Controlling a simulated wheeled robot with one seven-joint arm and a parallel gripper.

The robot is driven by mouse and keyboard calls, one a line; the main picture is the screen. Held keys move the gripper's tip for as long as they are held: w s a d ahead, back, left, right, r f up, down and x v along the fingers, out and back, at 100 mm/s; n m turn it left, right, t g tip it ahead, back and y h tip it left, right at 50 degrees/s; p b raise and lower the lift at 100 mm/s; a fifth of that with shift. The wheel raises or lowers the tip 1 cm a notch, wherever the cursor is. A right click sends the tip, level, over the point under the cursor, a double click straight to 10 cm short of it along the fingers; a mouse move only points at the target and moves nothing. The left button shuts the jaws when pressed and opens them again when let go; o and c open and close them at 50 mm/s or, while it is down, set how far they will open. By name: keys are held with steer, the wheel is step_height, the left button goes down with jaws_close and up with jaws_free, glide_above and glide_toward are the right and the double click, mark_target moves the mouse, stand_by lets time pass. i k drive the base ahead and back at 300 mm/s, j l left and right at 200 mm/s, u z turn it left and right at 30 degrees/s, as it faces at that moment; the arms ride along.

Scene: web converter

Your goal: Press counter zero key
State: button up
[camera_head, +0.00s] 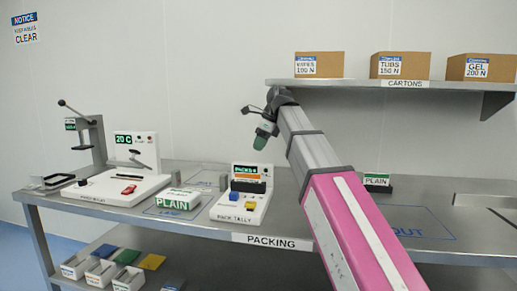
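The counter is a white sloped box marked PACK TALLY (236,217) on the bench, with a green display (246,170) on its upright back. Its sloped front carries a blue key (236,197) and a yellow key (250,206). The key labels are too small to read, so I cannot tell which is the zero key. My gripper (263,132) hangs above and slightly right of the counter's display, apart from it and tilted downward. A dark green part shows at its end. The view is too small to tell whether its fingers are open or shut.
A white press unit with a lever (119,186) stands left of the counter, and a PLAIN box (178,200) lies between them. Another PLAIN sign (376,180) stands right of my arm. A shelf (345,83) with cartons hangs at upper right. Small bins sit below the bench.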

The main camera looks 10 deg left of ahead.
mark_target(250, 206)
steer(key=k, duration=1.5)
